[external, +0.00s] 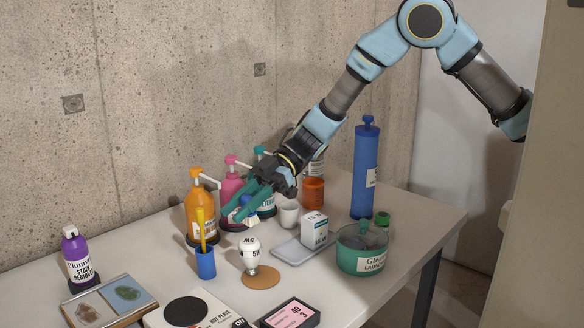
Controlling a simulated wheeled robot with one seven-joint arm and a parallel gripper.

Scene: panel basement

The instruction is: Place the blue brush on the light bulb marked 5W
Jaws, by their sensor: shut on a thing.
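The light bulb marked 5W (249,256) is white and stands on a round brown coaster (260,276) near the table's middle. My gripper (240,214), with teal fingers, is behind and above the bulb, pointing down and to the left. It is shut on a small blue thing (244,201), which looks like the blue brush. The fingers hide much of it, and its bristles cannot be made out clearly. The held thing appears apart from the bulb.
A blue cup (206,263) with a yellow-handled tool stands left of the bulb. Orange (200,217) and pink (231,187) pump bottles stand behind. A grey tray (293,254) with a white box, a green tub (361,255) and a tall blue cylinder (365,170) are to the right.

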